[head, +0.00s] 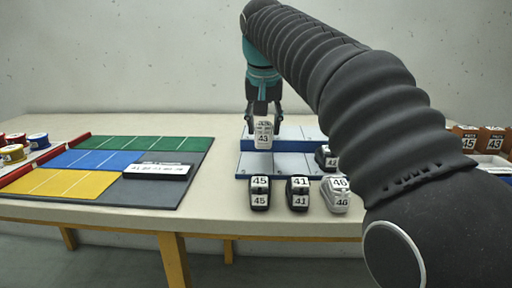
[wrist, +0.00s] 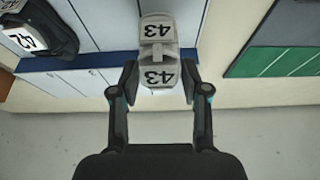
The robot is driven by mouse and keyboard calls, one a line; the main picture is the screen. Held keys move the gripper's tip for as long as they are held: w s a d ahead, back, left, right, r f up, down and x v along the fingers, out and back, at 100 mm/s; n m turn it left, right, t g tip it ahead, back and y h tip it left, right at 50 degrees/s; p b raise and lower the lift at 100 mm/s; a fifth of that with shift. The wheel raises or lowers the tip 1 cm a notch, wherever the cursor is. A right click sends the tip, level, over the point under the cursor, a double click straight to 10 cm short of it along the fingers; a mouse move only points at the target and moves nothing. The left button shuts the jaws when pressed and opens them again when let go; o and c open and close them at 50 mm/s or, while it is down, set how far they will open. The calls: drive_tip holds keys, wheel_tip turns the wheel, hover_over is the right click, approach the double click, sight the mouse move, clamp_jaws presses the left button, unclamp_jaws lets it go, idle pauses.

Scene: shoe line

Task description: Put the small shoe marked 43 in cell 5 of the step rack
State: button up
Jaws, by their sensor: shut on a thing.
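The small grey-white shoe marked 43 (head: 263,135) is held by my gripper (head: 263,128) in front of the upper part of the step rack. In the wrist view the shoe (wrist: 159,52) sits between the fingertips of my gripper (wrist: 160,84), with two 43 labels showing. The step rack (head: 253,164) has pale panels and blue edges on two levels; it also shows in the wrist view (wrist: 88,62). I cannot read any cell numbers. The shoe appears to be above the rack; whether it touches is unclear.
A dark shoe (head: 323,153) stands at the rack's right side. Shoes marked 45 (head: 259,196), 41 (head: 297,196) and 46 (head: 337,191) stand in front of the rack. A coloured mat (head: 190,190) lies left. Brown boxes marked 45 and 43 (head: 494,141) stand far right.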

sight(256, 144)
drive_tip(key=shift+w+a+f, duration=0.1)
drive_tip(key=shift+a+f, duration=0.4)
drive_tip(key=shift+a, duration=0.35)
drive_tip(key=shift+f+b, duration=0.65)
drive_tip(key=shift+f, duration=1.35)
drive_tip(key=shift+f, duration=0.15)
drive_tip(key=o, duration=1.1)
drive_tip(key=shift+o, duration=0.2)
drive_tip(key=p+v, duration=0.3)
drive_tip(key=v, duration=0.9)
